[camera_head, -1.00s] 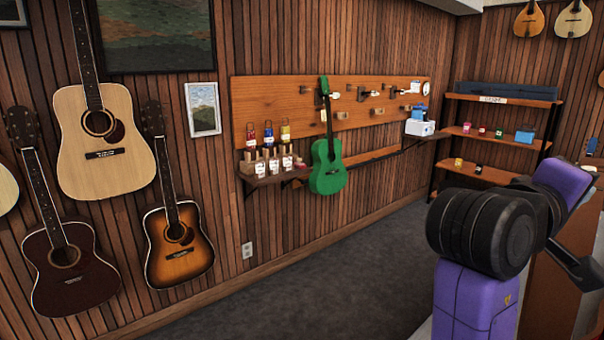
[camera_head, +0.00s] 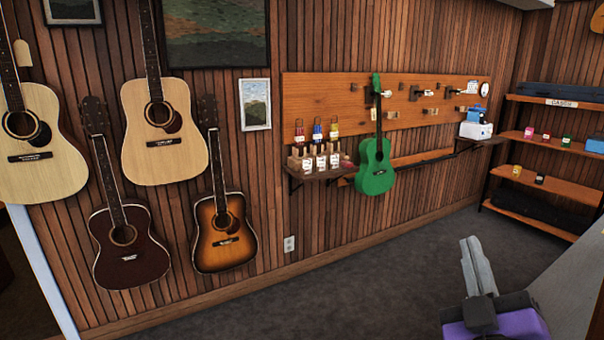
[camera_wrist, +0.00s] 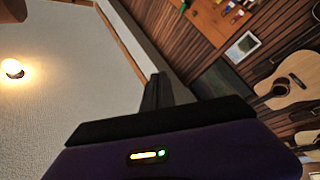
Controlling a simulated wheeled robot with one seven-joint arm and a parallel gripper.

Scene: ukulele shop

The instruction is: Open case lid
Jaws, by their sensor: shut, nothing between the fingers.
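A long dark case (camera_head: 575,92) lies on the top board of the shelf rack at the far right, above a small "CASES" sign (camera_head: 561,103). A second long dark case (camera_head: 533,207) lies on the bottom board. I cannot make out their lids. My gripper (camera_head: 472,246) is at the bottom right of the head view, shut and empty, its grey fingers pointing up, well apart from both cases. In the wrist view the shut fingers (camera_wrist: 158,84) show dark above my purple hand, with no case in view.
The shelf rack (camera_head: 540,175) also holds small colourful boxes. A green ukulele (camera_head: 375,167) hangs at a wooden wall board (camera_head: 340,100). Several guitars hang at the left. The grey floor (camera_head: 345,290) is clear, and a pale surface (camera_head: 570,285) edges the lower right.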

